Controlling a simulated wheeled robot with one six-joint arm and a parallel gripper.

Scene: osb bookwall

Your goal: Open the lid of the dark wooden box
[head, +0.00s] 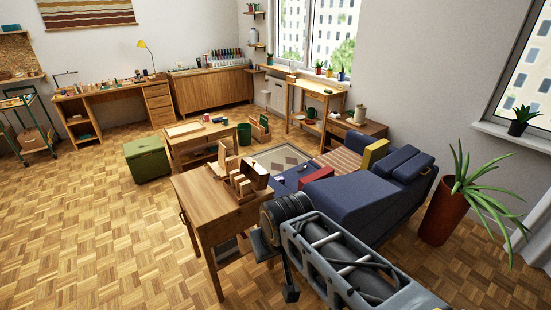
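On the near wooden table (200,194) stands a group of small brown wooden pieces (243,184), with upright panels at its back and right. It is too small to tell which piece is the dark wooden box or how its lid stands. My arm reaches in from the lower right, its dark wrist just right of this table. Dark parts of my gripper (277,268) show below the wrist, beside the table's right side and apart from the wooden pieces. Its fingers are too unclear to tell open from shut. I see nothing held.
A blue sofa (368,194) stands right of the near table, with a potted plant (440,212) beyond it. A second table (205,145) and a green pouf (147,160) stand behind. The parquet floor (85,225) at left is clear.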

